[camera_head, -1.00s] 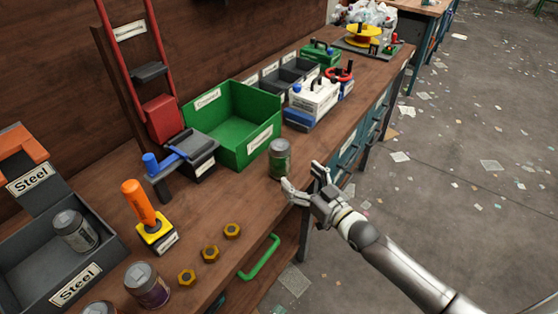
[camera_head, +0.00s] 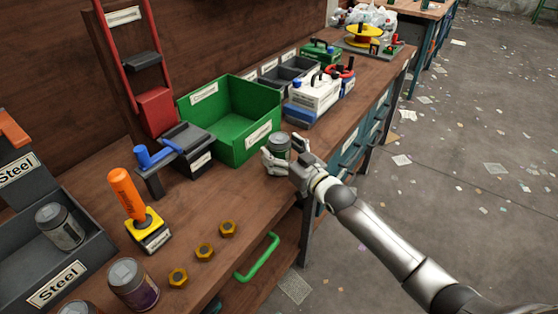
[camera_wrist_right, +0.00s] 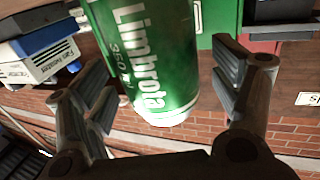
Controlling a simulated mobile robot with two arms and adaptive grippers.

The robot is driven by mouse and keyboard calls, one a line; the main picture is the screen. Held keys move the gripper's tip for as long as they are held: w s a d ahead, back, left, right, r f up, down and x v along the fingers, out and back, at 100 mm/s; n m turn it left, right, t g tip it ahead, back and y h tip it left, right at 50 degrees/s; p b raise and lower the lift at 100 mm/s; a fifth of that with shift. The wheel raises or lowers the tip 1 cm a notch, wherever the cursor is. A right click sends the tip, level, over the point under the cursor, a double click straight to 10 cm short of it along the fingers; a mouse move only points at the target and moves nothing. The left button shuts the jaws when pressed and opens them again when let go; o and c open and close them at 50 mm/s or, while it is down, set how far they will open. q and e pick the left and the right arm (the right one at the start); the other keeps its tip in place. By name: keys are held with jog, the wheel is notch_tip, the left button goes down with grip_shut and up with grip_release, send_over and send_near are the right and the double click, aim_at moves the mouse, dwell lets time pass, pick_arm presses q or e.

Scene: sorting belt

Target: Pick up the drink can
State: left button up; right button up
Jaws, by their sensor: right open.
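A green drink can (camera_head: 279,146) stands on the workbench in front of the green bin's right corner. In the right wrist view the can (camera_wrist_right: 150,55) is large, with white lettering reading "Limbrota". My right gripper (camera_head: 284,162) is at the can in the head view, with a finger on either side and the lower part of the can partly hidden. In the right wrist view the fingers (camera_wrist_right: 165,95) are spread wide. The can shows between them, with a visible gap on the right side. My left gripper is not in view.
The green bin (camera_head: 222,141) stands just behind the can, with a white-and-blue toolbox (camera_head: 314,95) to the right. More cans (camera_head: 134,284) are at lower left, one inside the Steel bin (camera_head: 92,258). Several brass nuts (camera_head: 204,252) lie near the front edge.

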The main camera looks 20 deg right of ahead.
jog(key=shift+w+a, duration=0.1)
jog(key=shift+w, duration=0.3)
jog(key=shift+r, duration=0.1)
jog(key=c, duration=0.8)
jog(key=shift+r, duration=0.1)
